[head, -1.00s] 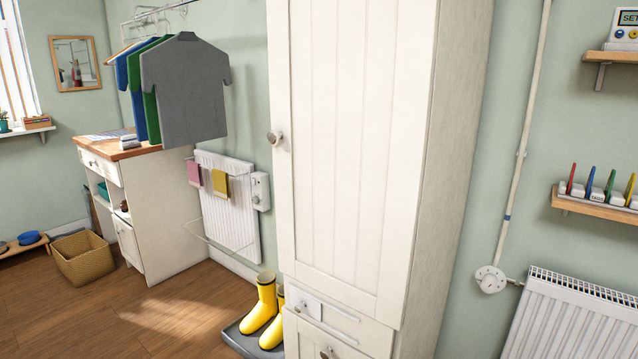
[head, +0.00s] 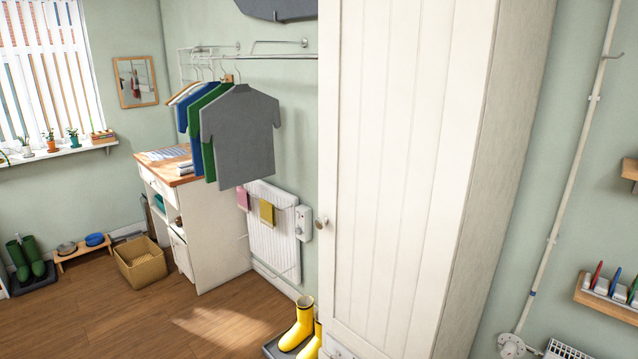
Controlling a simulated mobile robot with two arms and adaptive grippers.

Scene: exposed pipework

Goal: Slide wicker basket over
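The wicker basket (head: 141,263) is tan, woven and open-topped. It stands on the wooden floor at the left, just left of the white cabinet with a wooden top (head: 205,235) and right of the low feeding stand. Its inside looks empty from here. Neither of my grippers shows in the head view, and nothing touches the basket except the floor, as far as I can tell.
A tall white wardrobe (head: 405,150) fills the middle right. Yellow boots (head: 300,325) stand on a dark tray before it. A low wooden stand with bowls (head: 80,249) and green boots (head: 27,262) are at far left. The wooden floor (head: 130,320) in front of the basket is clear.

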